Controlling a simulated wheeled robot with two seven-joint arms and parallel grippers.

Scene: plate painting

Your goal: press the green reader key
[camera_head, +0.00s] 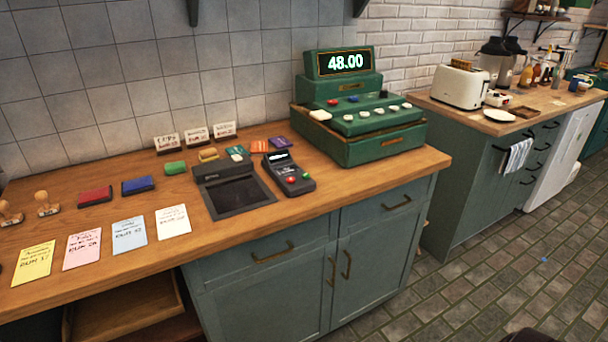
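A dark handheld card reader (288,172) lies on the wooden counter, left of the green cash register. It has a pale screen at its far end. Its green key (306,177) is at the near right of its face, beside a red key (291,181). Nothing covers the keys. Neither of my grippers shows in the head view.
A green cash register (385,146) reading 48.00 stands right of the reader. A black tray (240,195) lies close on its left. Paper notes (173,221), ink pads (138,185) and stamps (47,204) lie further left.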

